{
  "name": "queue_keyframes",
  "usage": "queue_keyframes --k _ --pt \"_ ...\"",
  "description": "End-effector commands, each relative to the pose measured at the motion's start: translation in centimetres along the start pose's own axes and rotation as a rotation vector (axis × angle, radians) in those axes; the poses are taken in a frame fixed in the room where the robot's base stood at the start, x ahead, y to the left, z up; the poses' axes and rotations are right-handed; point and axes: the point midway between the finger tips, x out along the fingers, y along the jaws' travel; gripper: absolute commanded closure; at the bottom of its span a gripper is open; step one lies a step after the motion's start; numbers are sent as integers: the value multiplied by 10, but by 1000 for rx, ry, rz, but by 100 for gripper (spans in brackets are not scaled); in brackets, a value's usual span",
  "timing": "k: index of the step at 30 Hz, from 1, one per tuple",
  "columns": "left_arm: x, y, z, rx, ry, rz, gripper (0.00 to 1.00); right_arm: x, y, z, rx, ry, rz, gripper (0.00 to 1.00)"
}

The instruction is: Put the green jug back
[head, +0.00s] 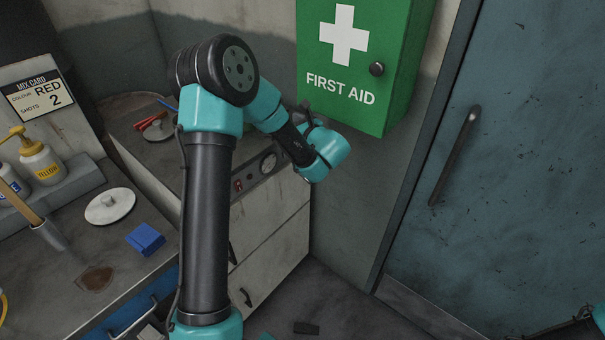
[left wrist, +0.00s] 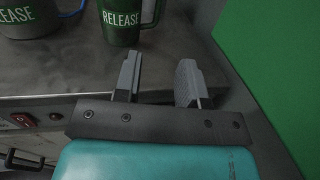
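The green jug (left wrist: 120,32), lettered RELEASE, stands on a worn grey top near its front edge in the left wrist view. Its upper part is cut off by the frame, and its handle is on the right. My left gripper (left wrist: 160,64) is open and empty, with its fingers pointing toward the top just in front of the jug, not around it. My right gripper is not in view; only a bit of teal arm shows at the lower right.
A green first aid box (head: 355,62) hangs close beside my left wrist. A teal door (head: 500,170) is at right. Bottles, a white lid (head: 110,206) and a blue block (head: 146,239) occupy the left bench.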

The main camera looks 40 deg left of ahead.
Motion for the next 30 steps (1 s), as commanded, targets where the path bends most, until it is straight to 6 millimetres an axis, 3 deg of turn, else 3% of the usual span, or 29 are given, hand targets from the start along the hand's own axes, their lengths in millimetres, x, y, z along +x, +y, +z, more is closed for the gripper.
queue_keyframes --k 4,7,11,14,18,21,24,30 --pt "0 1 -8 3 28 5 63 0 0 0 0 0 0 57" --pt "-2 5 -30 9 112 21 63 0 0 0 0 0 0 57" --pt "-12 17 -86 15 320 76 63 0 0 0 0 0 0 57" --pt "-31 34 -140 4 528 152 63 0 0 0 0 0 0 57" --pt "-72 64 -210 -42 818 299 63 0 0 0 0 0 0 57" --pt "-108 85 -250 -99 1003 427 63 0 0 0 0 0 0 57" --pt "-147 104 -283 -175 1166 572 63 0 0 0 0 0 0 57" --pt "-224 132 -327 -388 1409 899 63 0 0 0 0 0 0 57"
